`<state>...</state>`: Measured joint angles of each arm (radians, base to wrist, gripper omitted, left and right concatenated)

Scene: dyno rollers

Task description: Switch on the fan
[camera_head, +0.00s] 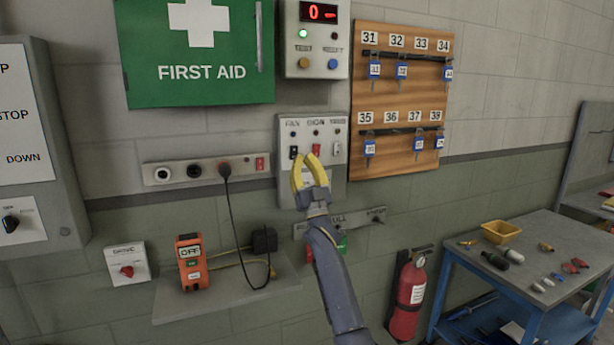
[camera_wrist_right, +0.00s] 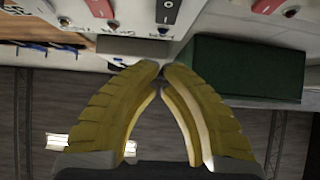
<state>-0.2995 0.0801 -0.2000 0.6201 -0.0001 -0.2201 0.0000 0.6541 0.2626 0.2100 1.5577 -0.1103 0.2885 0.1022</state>
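The grey switch panel (camera_head: 285,178) on the wall has a row of rockers. The black rocker (camera_head: 293,152) is at the left under a label that looks like FAN. A red rocker (camera_head: 316,149) is in the middle and a pale one (camera_head: 337,148) at the right. My right gripper (camera_head: 306,158) has yellow fingers and stands in front of the panel, near the black and red rockers. In the right wrist view, the black rocker (camera_wrist_right: 169,12) is beyond the fingertips (camera_wrist_right: 162,68), which nearly meet with nothing between them. Contact is not visible. No fan and no left gripper show.
A control box (camera_head: 316,45) is above the panel, and a key board (camera_head: 400,155) is at its right. A socket strip (camera_head: 206,170) with a plugged cable is at its left. A shelf (camera_head: 225,295) and a fire extinguisher (camera_head: 408,295) are below.

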